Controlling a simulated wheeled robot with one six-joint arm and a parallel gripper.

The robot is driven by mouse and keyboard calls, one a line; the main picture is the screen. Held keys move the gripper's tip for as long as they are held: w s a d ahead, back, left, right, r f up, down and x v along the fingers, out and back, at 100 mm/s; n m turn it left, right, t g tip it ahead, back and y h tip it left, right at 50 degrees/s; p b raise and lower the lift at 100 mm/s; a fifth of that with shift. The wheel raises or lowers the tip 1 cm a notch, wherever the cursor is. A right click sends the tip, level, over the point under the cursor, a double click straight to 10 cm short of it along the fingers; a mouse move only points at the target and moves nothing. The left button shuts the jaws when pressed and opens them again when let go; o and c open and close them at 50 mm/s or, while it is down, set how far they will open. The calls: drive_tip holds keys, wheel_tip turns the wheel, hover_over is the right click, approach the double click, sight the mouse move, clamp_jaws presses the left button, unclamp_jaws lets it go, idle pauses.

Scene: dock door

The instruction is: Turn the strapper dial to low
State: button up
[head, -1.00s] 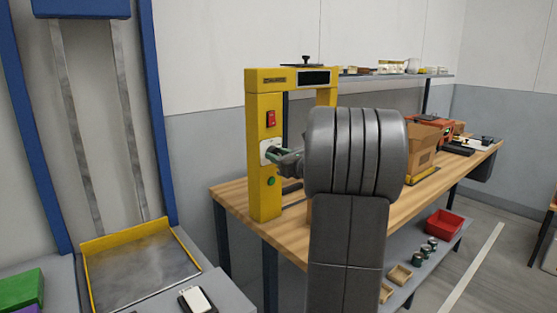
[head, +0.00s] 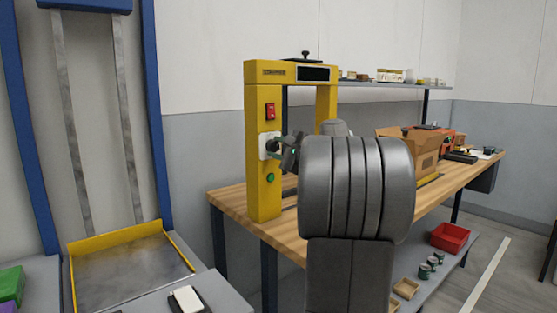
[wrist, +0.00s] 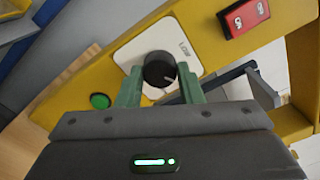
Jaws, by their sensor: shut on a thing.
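The strapper (head: 262,190) is a yellow frame on the wooden bench, with the dial on its left post. In the wrist view the dial (wrist: 158,70) is a round black knob on a white plate (wrist: 130,52). The word LOW is printed on the plate up and right of the knob, and a small pale mark shows on the knob's lower right. My gripper (wrist: 160,86) has its green fingers on both sides of the knob, shut on it. In the head view my gripper (head: 277,145) reaches the post, and my arm hides much of the bench.
A red switch (wrist: 243,16) and a green button (wrist: 100,101) sit close to the dial. An open cardboard box (head: 410,152) stands on the bench (head: 232,207) to the right. A yellow-edged metal platform (head: 130,275) is at the left.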

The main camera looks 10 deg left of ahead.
drive_tip(key=n+b, duration=0.1)
drive_tip(key=n, duration=0.1)
drive_tip(key=n+b, duration=0.3)
drive_tip(key=b, duration=0.1)
drive_tip(key=shift+f+n, duration=0.3)
drive_tip(key=shift+n, duration=0.1)
drive_tip(key=n+b, duration=0.3)
drive_tip(key=n, duration=0.1)
drive_tip(key=shift+r, duration=0.1)
drive_tip(key=shift+r+n+b, duration=0.1)
drive_tip(key=shift+n+b, duration=0.75)
drive_tip(key=shift+n, duration=0.05)
drive_tip(key=shift+r, duration=0.1)
drive_tip(key=o, duration=1)
drive_tip(key=shift+c, duration=0.2)
drive_tip(key=v, duration=1.4)
drive_tip(key=shift+p, duration=0.4)
